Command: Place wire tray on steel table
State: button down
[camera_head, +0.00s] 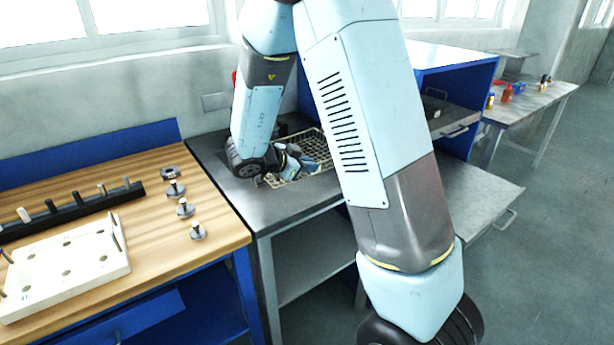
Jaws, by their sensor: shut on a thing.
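The wire tray (313,147) is a pale, tan mesh tray at the steel table, in the middle of the view. My gripper (296,163) is at the tray's near left side and is shut on it. The steel table (222,179) has a dark grey top and a lower shelf. The tray appears low at the table top; whether it rests on the surface or is held just above it I cannot tell. My arm hides the tray's right end and part of the table, and the fingertips are partly hidden.
A wooden bench (150,240) at left holds a white block with holes (85,262), a dark rack of pegs (75,215) and several metal parts (185,208). A blue cabinet (462,85) with an open drawer or door (480,195) stands at right. Another table (535,97) is behind it.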

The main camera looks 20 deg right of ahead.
aim_at(308, 176)
jog(key=shift+w+a+f, duration=0.2)
jog(key=shift+w+f, duration=0.15)
jog(key=shift+f, duration=1.6)
jog(key=shift+f, duration=0.1)
jog(key=c, duration=1.2)
grip_release()
